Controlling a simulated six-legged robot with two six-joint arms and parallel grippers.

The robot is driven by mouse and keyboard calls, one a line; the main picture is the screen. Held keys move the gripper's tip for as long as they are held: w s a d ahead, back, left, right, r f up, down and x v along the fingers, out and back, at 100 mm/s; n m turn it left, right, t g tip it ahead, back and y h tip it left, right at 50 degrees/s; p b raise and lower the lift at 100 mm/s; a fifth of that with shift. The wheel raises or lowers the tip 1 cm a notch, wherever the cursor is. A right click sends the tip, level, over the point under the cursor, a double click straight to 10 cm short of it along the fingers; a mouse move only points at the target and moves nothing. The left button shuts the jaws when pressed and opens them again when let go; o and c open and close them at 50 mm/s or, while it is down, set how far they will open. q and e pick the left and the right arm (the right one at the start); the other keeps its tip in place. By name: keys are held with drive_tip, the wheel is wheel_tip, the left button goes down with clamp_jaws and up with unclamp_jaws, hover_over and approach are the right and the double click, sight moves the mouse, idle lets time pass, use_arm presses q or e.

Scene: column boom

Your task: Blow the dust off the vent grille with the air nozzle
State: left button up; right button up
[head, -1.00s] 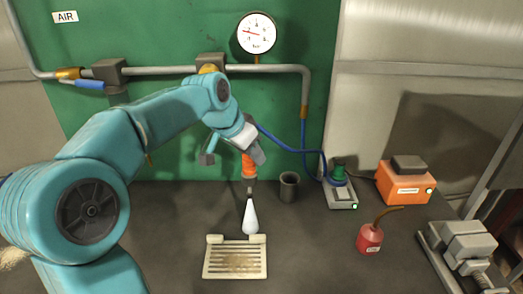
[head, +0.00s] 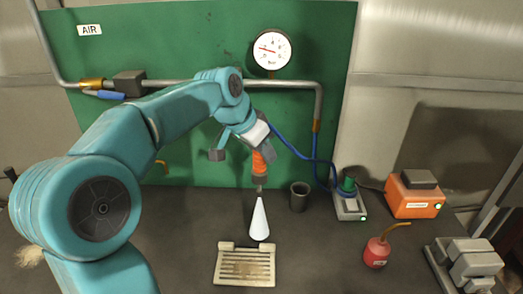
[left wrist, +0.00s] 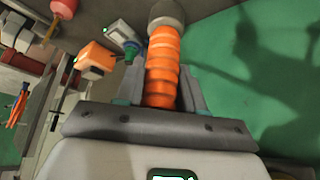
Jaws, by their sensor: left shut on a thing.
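My left gripper (head: 262,148) is shut on the orange-handled air nozzle (head: 259,164), which points down. The ribbed orange handle (left wrist: 162,65) sits between the fingers in the left wrist view. A white cone (head: 259,218), seemingly the air jet, spreads down from the nozzle tip. Its lower end is by the back right edge of the vent grille (head: 221,267). The cream slatted grille lies on the dark bench with a brownish dust patch (head: 250,272) on its middle slats. A blue hose (head: 290,146) runs from behind the gripper. My right gripper is not in view.
A dark cup (head: 299,197) stands right of the nozzle. Further right are a grey device with a green top (head: 348,200), an orange box (head: 415,200), a red oil can (head: 376,252) and a grey vise (head: 470,265). A gauge (head: 271,50) hangs behind.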

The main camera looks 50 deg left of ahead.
use_arm(q)
drive_tip(key=shift+r+p, duration=2)
drive_tip(key=shift+r, duration=0.6)
drive_tip(key=shift+f, duration=0.1)
